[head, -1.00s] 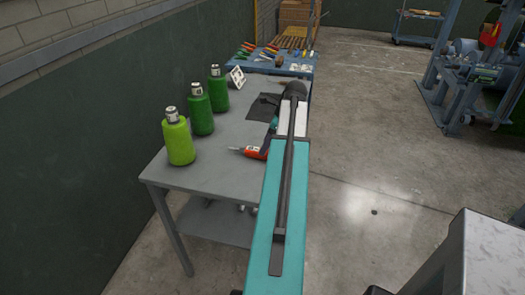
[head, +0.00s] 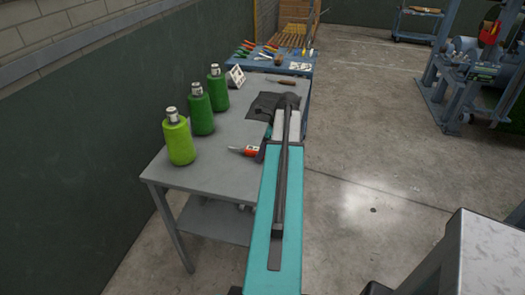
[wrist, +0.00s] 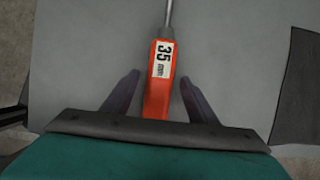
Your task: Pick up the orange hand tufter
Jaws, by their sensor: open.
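The orange hand tufter (wrist: 160,85) lies on the grey table, with a white "35 mm" label on its handle and a thin metal shaft pointing away at the top of the wrist view. In the head view the tufter (head: 246,151) shows left of my arm, its right end hidden. My gripper (wrist: 160,80) is open, one dark finger on each side of the orange handle, with a gap on both sides. The handle's near end is hidden behind the gripper body. Whether the fingers are down at handle height cannot be told.
Three green bottles (head: 201,110) stand along the left side of the grey table (head: 185,175). A blue bench (head: 300,68) with several tools stands behind.

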